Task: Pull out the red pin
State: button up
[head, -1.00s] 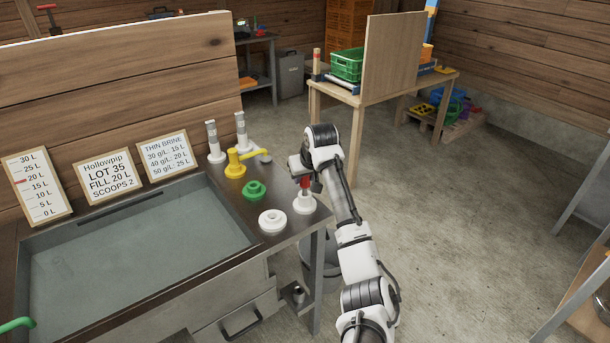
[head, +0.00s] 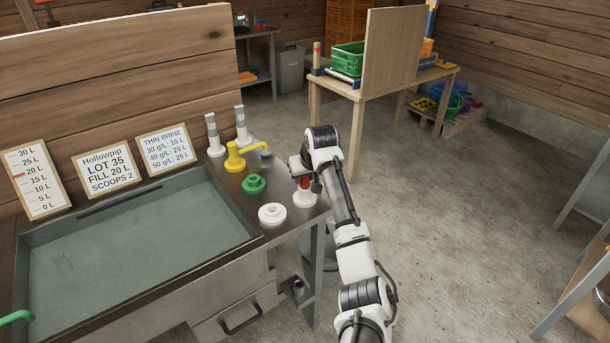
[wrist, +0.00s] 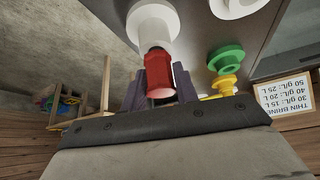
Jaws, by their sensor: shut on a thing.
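The red pin (head: 304,183) stands upright in a white round holder (head: 305,198) at the right end of the sink counter. In the wrist view the red pin (wrist: 159,75) sits between the jaws, with its lower end at the white holder (wrist: 153,22). My gripper (head: 303,172) is over the holder and shut on the red pin. The gripper also shows in the wrist view (wrist: 160,92). The arm hides part of the pin in the head view.
Close by on the counter are a white ring-shaped piece (head: 272,214), a green knob (head: 254,184), a yellow tap (head: 235,158) and two white-grey posts (head: 214,134). The sink basin (head: 130,240) lies left. Open floor (head: 450,230) is at right.

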jog(key=shift+f, duration=0.35)
jog(key=o, duration=1.1)
jog(key=b+v, duration=0.3)
jog(key=v, duration=1.1)
jog(key=shift+f, duration=0.1)
